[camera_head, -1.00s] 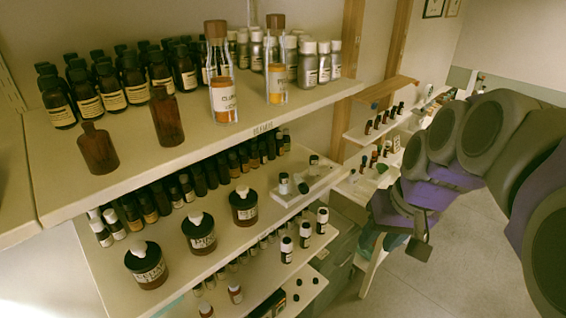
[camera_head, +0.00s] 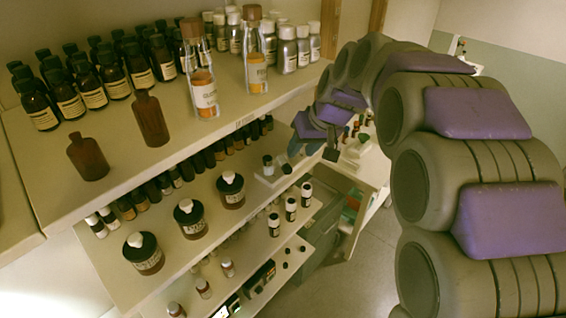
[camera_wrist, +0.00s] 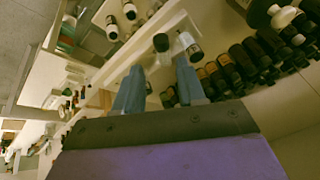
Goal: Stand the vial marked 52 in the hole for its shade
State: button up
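A small white tray (camera_head: 270,182) sits on the middle shelf, with a dark-capped vial (camera_head: 267,164) and another small vial (camera_head: 287,168) at it; my arm partly hides this area. In the wrist view, a dark-capped vial (camera_wrist: 161,42) and a white-labelled vial (camera_wrist: 189,45) are just beyond my fingertips. No mark 52 is readable, and the holes cannot be made out. My gripper (camera_wrist: 160,72) is open, with its two blue fingers apart and no vial visibly held. In the head view the gripper (camera_head: 296,148) is above and behind the tray, partly hidden.
The upper shelf (camera_head: 120,170) overhangs, carrying brown bottles (camera_head: 150,118) and corked glass bottles (camera_head: 200,85). Three dark jars (camera_head: 191,218) stand at the middle shelf's front. An open drawer (camera_head: 355,205) is beyond.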

aim_at(289, 167)
jog(key=p+x, duration=0.1)
jog(key=x, duration=0.7)
jog(key=shift+a+f, duration=0.25)
jog(key=shift+f, duration=0.1)
jog(key=shift+s+r, duration=0.1)
jog(key=shift+s, duration=0.05)
jog(key=shift+c, duration=0.5)
grip_shut()
